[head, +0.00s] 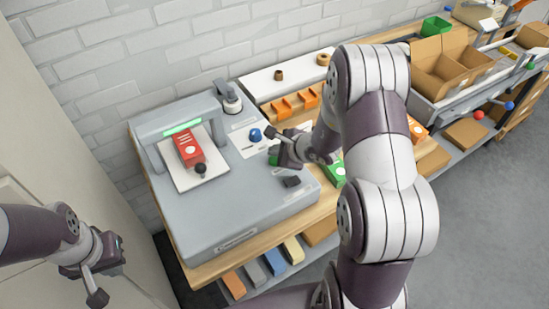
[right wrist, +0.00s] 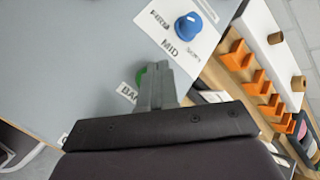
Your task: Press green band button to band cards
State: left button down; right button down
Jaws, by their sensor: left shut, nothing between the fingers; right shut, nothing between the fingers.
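The grey banding machine (head: 230,205) stands on the bench at the centre left. A red card stack (head: 188,148) lies on its white plate, under an arch with a lit green strip (head: 182,127). The green band button (head: 273,154) is partly hidden by my right gripper (head: 278,159). In the right wrist view the green button (right wrist: 139,75) shows beside the shut fingertips (right wrist: 152,68), next to a partly covered label. I cannot tell whether they touch it. My left gripper (head: 115,255) is shut and empty at the lower left, away from the machine.
A blue knob (head: 255,134) sits near the button; it also shows in the right wrist view (right wrist: 188,25). A dark block (head: 292,182) is on the machine's front right. Orange holders (head: 295,103) and cardboard boxes (head: 440,65) stand to the right. My right arm hides part of the bench.

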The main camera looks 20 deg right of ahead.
dwell(0.8)
jog(key=shift+f+b, duration=0.4)
jog(key=shift+b, duration=0.35)
jog(key=shift+f+b, duration=0.55)
jog(key=shift+b, duration=0.15)
dwell(0.4)
dwell(0.3)
jog(key=shift+r+p, duration=0.5)
jog(key=shift+r, duration=0.45)
jog(key=shift+r+p, duration=1.7)
jog(key=shift+r, duration=0.9)
jog(key=shift+f, duration=0.1)
